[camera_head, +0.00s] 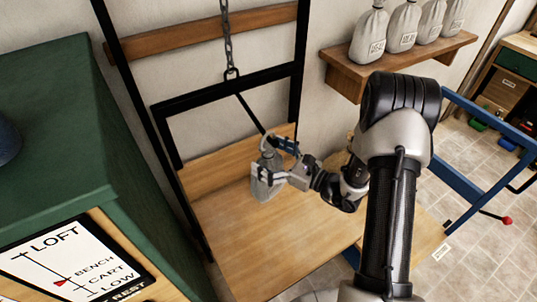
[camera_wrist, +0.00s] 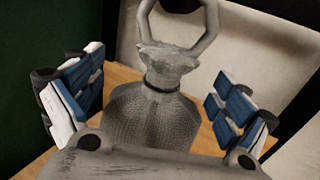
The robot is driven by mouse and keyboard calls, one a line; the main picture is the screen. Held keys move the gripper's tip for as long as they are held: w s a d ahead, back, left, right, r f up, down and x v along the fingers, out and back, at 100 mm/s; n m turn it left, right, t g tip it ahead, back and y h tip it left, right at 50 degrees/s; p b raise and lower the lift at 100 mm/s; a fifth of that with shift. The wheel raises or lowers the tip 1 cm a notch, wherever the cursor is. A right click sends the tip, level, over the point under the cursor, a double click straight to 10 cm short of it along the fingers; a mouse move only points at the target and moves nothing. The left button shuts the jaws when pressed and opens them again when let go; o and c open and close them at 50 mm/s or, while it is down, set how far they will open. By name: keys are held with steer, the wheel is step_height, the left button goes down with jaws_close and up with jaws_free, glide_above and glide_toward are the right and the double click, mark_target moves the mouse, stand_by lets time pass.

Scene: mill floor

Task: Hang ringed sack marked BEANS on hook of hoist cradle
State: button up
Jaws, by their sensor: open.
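A grey cloth sack (camera_head: 264,187) stands on the wooden platform of the hoist cradle (camera_head: 215,165), a black frame hung from a chain. No lettering shows on its visible side. In the wrist view the sack (camera_wrist: 150,115) has a tied neck and a large grey ring (camera_wrist: 180,28) on top. My gripper (camera_head: 272,160) is at the sack's upper part. Its blue-padded fingers are spread on both sides of the sack, with gaps visible in the wrist view (camera_wrist: 160,100). A dark diagonal bar (camera_head: 250,112) runs down behind the gripper; I cannot make out a hook.
Several marked sacks (camera_head: 403,27) stand on a wall shelf (camera_head: 345,75) at upper right. A green cabinet (camera_head: 55,130) is close on the left, with a level board (camera_head: 60,262) reading LOFT, BENCH, CART, LOW. A blue frame (camera_head: 480,112) stands right. The platform's front is clear.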

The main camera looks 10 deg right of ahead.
steer(key=shift+s, duration=0.1)
steer(key=v, duration=1.2)
steer(key=s+a+r+n+g+h, duration=0.1)
steer(key=s+a+r+n+g, duration=0.9)
steer(key=s+a+n+g, duration=0.45)
steer(key=s+d+r+n+t+h, duration=0.6)
steer(key=n+h, duration=0.5)
steer(key=n, duration=0.2)
steer(key=shift+s+d+r, duration=0.4)
steer(key=shift+d+r, duration=0.05)
steer(key=shift+d, duration=0.2)
steer(key=shift+c, duration=0.3)
